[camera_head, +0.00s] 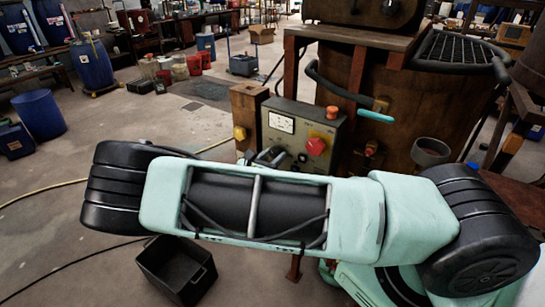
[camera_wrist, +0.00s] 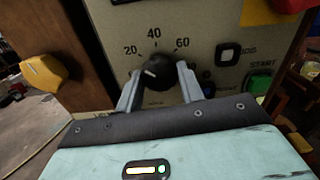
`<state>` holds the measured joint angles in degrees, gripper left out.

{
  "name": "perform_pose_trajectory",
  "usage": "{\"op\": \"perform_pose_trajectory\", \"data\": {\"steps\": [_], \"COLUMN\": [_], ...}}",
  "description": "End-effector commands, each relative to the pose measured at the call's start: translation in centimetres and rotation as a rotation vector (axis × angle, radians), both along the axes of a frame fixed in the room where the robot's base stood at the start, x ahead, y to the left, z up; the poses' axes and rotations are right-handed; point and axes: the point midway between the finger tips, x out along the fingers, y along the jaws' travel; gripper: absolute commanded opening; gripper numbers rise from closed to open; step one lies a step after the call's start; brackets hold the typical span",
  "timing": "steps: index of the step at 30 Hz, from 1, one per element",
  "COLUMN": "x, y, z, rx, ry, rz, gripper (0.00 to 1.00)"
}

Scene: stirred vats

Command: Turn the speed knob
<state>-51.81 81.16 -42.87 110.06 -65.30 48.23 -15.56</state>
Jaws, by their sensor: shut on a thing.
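The black speed knob (camera_wrist: 155,73) is on a grey control panel, under a printed scale with 20, 40 and 60. Its white pointer mark is tilted to the upper left. My gripper (camera_wrist: 157,84) has one finger on each side of the knob and is shut on it. In the head view the control panel (camera_head: 300,135) stands at the front of the large brown vat. There my arm hides the panel's lower part, and the gripper shows only partly in front of the panel (camera_head: 268,157).
A green START button (camera_wrist: 258,83) and a yellow part (camera_wrist: 52,72) flank the speed knob. A teal-handled lever (camera_head: 375,116) sticks out right of the panel. A black bin (camera_head: 178,268) stands on the floor.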

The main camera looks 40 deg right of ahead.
Motion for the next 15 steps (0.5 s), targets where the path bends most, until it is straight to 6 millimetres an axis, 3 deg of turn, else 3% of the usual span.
{"op": "perform_pose_trajectory", "data": {"steps": [8,15], "x": [0.02,0.04], "y": [0.08,0.08], "z": [-0.1,-0.19], "rx": [0.026,0.086], "ry": [-0.075,-0.243], "rz": [0.001,0.001], "gripper": [0.15,0.15]}}
